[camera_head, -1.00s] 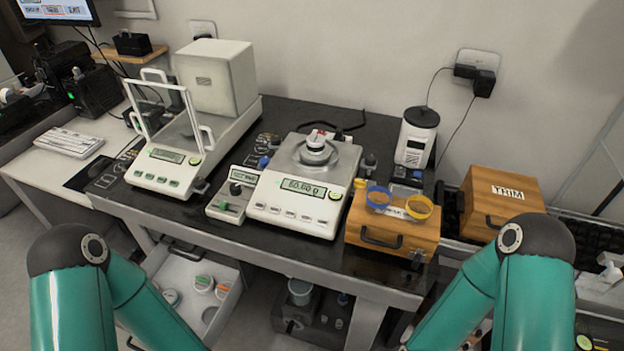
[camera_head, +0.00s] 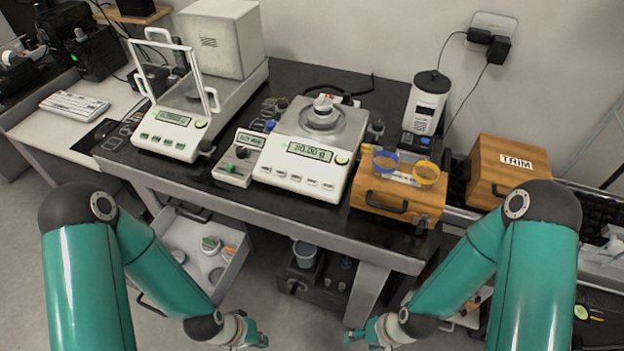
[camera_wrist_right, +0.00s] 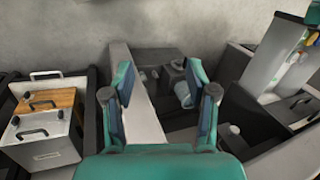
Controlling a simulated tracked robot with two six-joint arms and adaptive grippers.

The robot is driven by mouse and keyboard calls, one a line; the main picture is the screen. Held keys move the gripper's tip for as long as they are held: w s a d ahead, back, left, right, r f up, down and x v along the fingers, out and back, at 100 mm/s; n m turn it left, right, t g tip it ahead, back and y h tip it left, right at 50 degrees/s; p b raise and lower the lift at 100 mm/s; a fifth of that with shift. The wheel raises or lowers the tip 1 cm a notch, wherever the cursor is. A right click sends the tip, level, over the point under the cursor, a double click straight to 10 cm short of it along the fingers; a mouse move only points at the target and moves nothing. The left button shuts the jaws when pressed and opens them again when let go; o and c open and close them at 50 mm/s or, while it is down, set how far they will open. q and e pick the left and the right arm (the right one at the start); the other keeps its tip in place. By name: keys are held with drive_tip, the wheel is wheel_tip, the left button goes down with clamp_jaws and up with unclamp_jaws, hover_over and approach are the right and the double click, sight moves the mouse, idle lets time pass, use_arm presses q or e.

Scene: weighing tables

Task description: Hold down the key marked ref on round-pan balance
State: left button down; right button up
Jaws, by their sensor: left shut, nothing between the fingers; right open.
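The round-pan balance (camera_head: 302,177) stands on the dark table in the middle of the head view. A white object with a red mark (camera_head: 322,104) sits on its round pan (camera_head: 340,125). The key labels are too small to read. My left gripper (camera_head: 262,340) is shut and empty, low in front of the table. My right gripper (camera_head: 352,336) is also low in front; the right wrist view shows it open and empty (camera_wrist_right: 162,95).
A balance with a glass draft shield (camera_head: 170,135) stands left. A small control box (camera_head: 238,158) sits beside the round-pan balance. A wooden box with blue and yellow rings (camera_head: 395,195) stands right of it; a TRIM box (camera_head: 508,172) is further right. An open drawer (camera_head: 205,250) juts out below.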

drive_tip(key=shift+c, duration=0.3)
clamp_jaws()
idle(1.2)
